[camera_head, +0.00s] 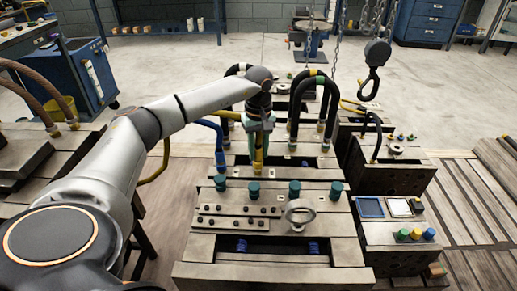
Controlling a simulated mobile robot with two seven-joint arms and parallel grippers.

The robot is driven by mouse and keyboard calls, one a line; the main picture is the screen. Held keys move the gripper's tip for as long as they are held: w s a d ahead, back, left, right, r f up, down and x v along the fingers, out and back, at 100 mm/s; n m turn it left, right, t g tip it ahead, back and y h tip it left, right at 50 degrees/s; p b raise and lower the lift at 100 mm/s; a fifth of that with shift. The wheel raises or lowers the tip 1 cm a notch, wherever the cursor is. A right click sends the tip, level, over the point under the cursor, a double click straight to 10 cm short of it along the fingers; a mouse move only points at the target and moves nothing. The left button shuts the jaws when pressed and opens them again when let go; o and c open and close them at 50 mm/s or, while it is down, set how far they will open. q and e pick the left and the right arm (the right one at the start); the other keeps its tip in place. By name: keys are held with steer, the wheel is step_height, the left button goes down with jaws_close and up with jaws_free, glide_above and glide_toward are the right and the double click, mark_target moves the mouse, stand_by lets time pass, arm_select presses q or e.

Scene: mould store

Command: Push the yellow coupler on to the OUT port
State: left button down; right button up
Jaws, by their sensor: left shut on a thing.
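My left arm reaches in from the left, and my left gripper (259,126) points down above the mould block (200,272). It is shut on the yellow coupler (258,164), which hangs below the fingers, roughly upright. The coupler's lower end is close to the recess behind the row of teal plugs; I cannot tell whether it touches a port. No port lettering is readable, so I cannot pick out the OUT port. A yellow hose (156,166) shows left of the gripper, partly behind my arm. My right gripper is not in view.
Black looped hoses (330,105) stand behind and beside the gripper, and a blue hose (217,140) stands left of it. Teal plugs (295,188) and a ring (300,214) are in front. A hook (373,72) hangs at the upper right.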

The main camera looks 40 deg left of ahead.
arm_select(q)
steer(key=shift+f, duration=0.65)
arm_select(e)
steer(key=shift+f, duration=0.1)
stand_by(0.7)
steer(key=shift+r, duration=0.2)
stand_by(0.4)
arm_select(q)
steer(key=c, duration=0.5)
jaws_free()
steer(key=shift+f, duration=0.1)
step_height(320, 180, up, 9)
steer(key=p, duration=0.3)
steer(key=shift+f, duration=0.2)
step_height(320, 180, up, 4)
steer(key=shift+p, duration=0.5)
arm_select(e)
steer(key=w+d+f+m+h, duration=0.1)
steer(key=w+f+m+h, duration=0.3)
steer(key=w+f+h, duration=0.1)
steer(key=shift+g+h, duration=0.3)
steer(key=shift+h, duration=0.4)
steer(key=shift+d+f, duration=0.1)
